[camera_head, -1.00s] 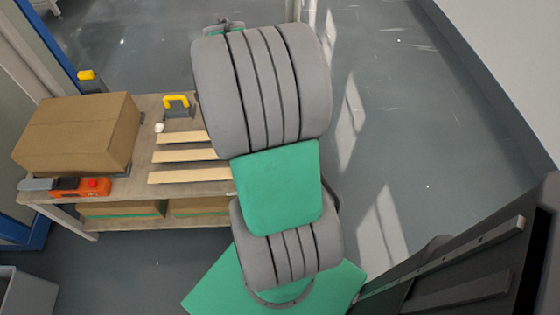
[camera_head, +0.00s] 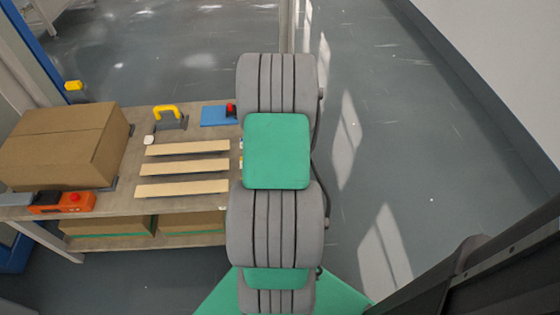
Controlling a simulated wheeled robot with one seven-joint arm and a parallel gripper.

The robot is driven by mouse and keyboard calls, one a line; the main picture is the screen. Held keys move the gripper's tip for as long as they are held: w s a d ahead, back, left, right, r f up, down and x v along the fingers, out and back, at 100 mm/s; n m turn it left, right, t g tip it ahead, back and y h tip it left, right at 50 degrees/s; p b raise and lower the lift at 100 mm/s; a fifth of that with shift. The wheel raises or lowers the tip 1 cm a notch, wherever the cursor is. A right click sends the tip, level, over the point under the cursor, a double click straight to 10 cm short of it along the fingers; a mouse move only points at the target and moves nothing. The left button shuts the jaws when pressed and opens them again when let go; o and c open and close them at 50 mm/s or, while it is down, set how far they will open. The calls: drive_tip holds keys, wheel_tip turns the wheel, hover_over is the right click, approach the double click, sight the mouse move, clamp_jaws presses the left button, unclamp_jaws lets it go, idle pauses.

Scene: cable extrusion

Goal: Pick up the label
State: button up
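No thing in view can be surely told as the label. A small white piece (camera_head: 149,140) lies on the workbench (camera_head: 120,208), left of three pale wooden strips. Small white and yellow bits (camera_head: 241,144) show at the bench's right edge, partly covered by my arm. My arm, with grey ribbed joints and green panels, fills the middle of the view along the bench's right side. My gripper is not in view, so its hold cannot be seen.
On the bench are a cardboard box (camera_head: 62,150), an orange device (camera_head: 62,202), a yellow-handled tool (camera_head: 167,113), wooden strips (camera_head: 186,167) and a blue plate (camera_head: 213,116) with a red knob (camera_head: 231,109). Boxes (camera_head: 110,229) fill the lower shelf. Open floor (camera_head: 390,150) lies to the right.

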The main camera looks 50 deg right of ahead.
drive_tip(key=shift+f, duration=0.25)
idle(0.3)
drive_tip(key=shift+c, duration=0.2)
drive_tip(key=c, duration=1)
